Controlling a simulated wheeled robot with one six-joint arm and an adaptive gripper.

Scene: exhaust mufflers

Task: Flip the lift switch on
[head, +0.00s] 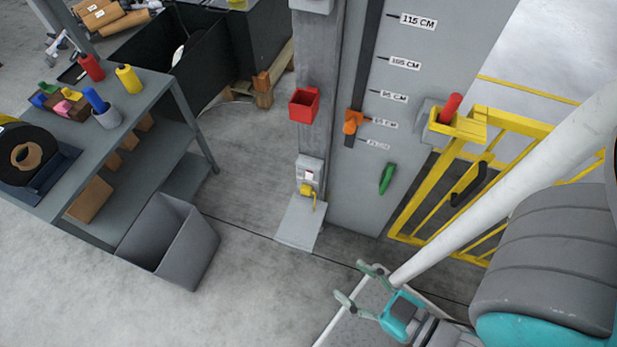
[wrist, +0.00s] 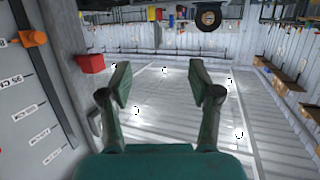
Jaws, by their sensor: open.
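A small grey box (head: 310,174) with a white face and a yellow lever-like part (head: 308,191) is fixed low on the grey post. It looks like the lift switch, but its on or off position is too small to tell. My gripper (head: 358,284) is open and empty, below and to the right of this box in the head view, well apart from it. The switch box cannot be made out in the wrist view.
A grey panel (head: 400,150) carries a height scale, an orange slider (head: 352,122) and a green handle (head: 387,178). A red bin (head: 304,105) hangs on the post. A yellow gate (head: 410,212) stands right. A workbench (head: 160,100) and grey bin (head: 170,240) stand left.

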